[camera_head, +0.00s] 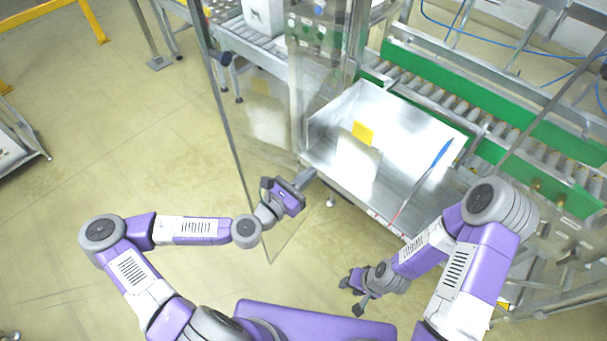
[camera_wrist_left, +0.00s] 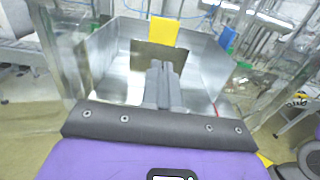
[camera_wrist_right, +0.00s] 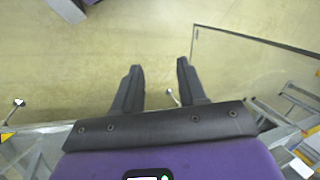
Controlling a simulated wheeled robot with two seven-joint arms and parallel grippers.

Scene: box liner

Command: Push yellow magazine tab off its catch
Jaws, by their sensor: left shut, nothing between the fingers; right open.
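The yellow magazine tab (camera_head: 363,132) stands at the top of a pale plate inside the open metal magazine (camera_head: 420,118). In the left wrist view the yellow tab (camera_wrist_left: 164,32) is straight ahead, beyond the fingertips. The catch cannot be made out. My left gripper (camera_head: 306,177) is shut and empty at the near left edge of the magazine, apart from the tab; its closed fingers (camera_wrist_left: 160,68) point toward it. My right gripper (camera_head: 350,294) is open and empty, low over the floor in front of the machine; its fingers (camera_wrist_right: 157,72) are spread in the right wrist view.
A clear panel (camera_head: 235,130) with a dark edge stands left of the magazine, close to my left arm. A blue-handled thin rod (camera_head: 441,153) is at the magazine's right side. A roller conveyor with green rails (camera_head: 440,72) runs behind. Floor at left is free.

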